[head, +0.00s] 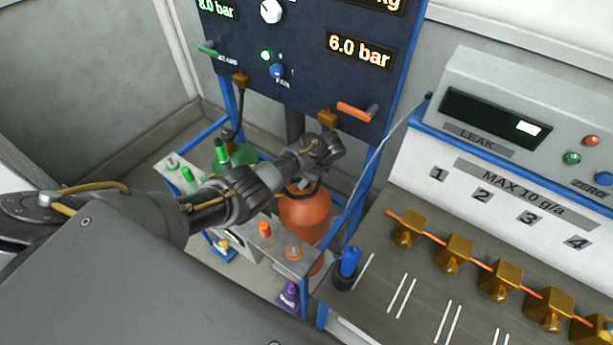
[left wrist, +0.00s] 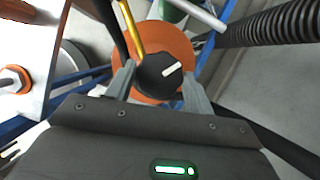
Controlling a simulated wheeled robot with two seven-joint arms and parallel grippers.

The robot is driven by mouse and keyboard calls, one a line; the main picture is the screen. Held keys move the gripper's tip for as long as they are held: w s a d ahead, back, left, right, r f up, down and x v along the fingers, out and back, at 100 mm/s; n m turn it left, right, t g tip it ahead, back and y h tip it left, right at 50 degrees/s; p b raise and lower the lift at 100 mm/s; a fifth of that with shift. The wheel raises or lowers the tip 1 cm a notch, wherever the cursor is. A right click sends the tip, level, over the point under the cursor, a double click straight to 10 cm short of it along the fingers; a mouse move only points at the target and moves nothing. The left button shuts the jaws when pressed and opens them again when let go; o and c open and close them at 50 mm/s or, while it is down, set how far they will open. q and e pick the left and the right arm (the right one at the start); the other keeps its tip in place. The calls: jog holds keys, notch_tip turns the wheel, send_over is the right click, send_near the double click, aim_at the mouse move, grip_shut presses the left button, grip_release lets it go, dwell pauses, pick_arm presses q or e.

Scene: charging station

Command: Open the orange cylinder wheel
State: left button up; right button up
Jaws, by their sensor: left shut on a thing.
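The orange cylinder (head: 305,217) stands upright in the blue-framed rack below the dark panel. In the left wrist view its orange top (left wrist: 180,42) surrounds a round black wheel (left wrist: 153,82) with a white mark. My left gripper (left wrist: 158,88) has one finger on each side of this wheel and is shut on it. In the head view my left gripper (head: 318,160) is above the cylinder and hides the wheel. My right gripper is not in view.
A green cylinder (head: 240,155) stands left of the orange one. The panel (head: 300,75) has an orange-handled valve (head: 357,112) above the gripper. A leak tester (head: 520,130) and a bench with brass blocks are at right. A hose and blue rack bars are close by.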

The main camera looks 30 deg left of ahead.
pick_arm(q)
jog(key=n+g+b, duration=0.1)
jog(key=n, duration=0.2)
jog(key=shift+w+n, duration=0.1)
jog(key=shift+n, duration=0.2)
jog(key=shift+n+g+h+b, duration=0.5)
jog(key=shift+n+g, duration=0.1)
jog(key=shift+n, duration=0.8)
jog(key=o, duration=1)
